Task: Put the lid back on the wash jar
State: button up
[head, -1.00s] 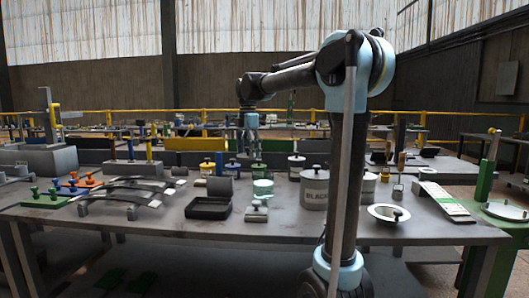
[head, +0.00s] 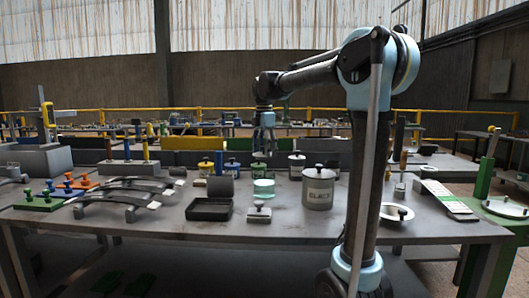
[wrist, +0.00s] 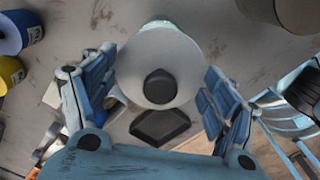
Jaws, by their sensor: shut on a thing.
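The wash jar (head: 263,188) looks like the short pale green jar standing on the table in the head view. My gripper (head: 264,150) is above it and slightly behind in that picture. The lid faces the camera and hides most of what lies beneath. A pale edge shows just past its top rim; I cannot tell if it is the jar. The lid is hard to make out in the head view.
A large grey drum (head: 318,190) stands right of the jar. A black tray (head: 209,209) lies to the left. A small handled block (head: 258,212) is in front. Yellow (head: 205,168) and blue (head: 232,168) tins stand behind. Bare tabletop lies along the front.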

jog(key=shift+f, duration=3)
jog(key=shift+f, duration=0.1)
jog(key=shift+s, duration=0.1)
dwell(0.4)
jog(key=o, duration=1.1)
jog(key=shift+r, duration=3.5)
jog(key=shift+c, duration=0.2)
